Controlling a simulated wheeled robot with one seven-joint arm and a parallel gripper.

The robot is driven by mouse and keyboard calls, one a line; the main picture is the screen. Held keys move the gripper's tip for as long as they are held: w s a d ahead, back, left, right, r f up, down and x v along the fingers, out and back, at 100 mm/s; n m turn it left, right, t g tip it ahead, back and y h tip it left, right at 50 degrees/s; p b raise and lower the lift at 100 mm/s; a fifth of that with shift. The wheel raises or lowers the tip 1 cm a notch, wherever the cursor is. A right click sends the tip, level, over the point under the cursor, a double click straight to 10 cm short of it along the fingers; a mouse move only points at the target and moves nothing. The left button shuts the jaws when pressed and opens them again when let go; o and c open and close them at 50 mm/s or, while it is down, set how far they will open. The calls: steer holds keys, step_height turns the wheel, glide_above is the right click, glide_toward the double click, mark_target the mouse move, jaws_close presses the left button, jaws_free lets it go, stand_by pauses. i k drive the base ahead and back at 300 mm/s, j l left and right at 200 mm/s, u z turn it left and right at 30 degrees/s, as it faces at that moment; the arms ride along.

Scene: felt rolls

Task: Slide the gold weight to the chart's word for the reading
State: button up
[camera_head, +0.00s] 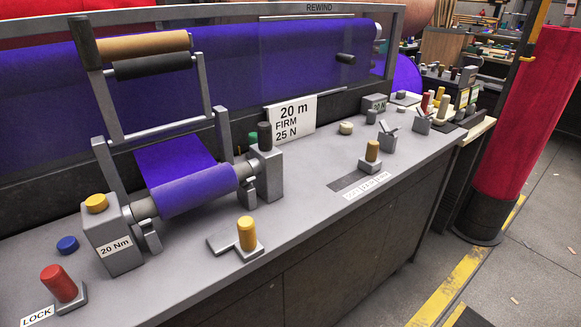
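A gold cylinder (372,150) stands upright on a small grey block, at the far right end of a dark strip (348,182) on the bench. A white word label (367,186) runs along the strip's front edge; its words are too small to read surely. A white card (290,118) reads "20 m FIRM 25 N". A second, yellower cylinder (246,233) stands on a grey plate nearer the front. I cannot tell for certain which of the two is the gold weight. My gripper is not in view.
A purple felt roll (192,188) sits in a stand whose grey box (112,235) reads "20 Nm". A red knob (59,283) stands by a "LOCK" label (37,315). Grey holders (388,135) stand behind the gold cylinder.

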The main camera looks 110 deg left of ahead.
mark_target(369, 162)
steer(key=u, duration=3.6)
